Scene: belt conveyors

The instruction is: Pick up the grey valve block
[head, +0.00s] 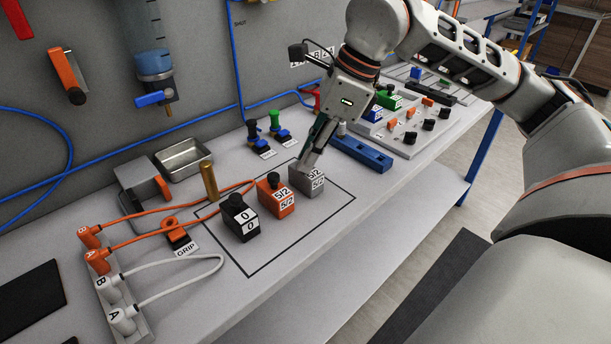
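The grey valve block (312,190), labelled 5/2, stands on the bench at the far right end of a row inside a black outlined rectangle. The orange valve block (275,198) and the black valve block (240,224) stand to its left. My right gripper (305,163) points down at the top of the grey block, its fingertips at or just over it. The fingers overlap in this view, so I cannot tell whether they are apart or touching the block. They hide part of the block's top. My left gripper is not in view.
A brass post (209,181) stands behind the black block. Orange hoses run left to a connector strip (137,318). A metal tray (182,158) lies at the back, and a blue rail (365,154) lies right of the gripper. The bench's front strip is clear.

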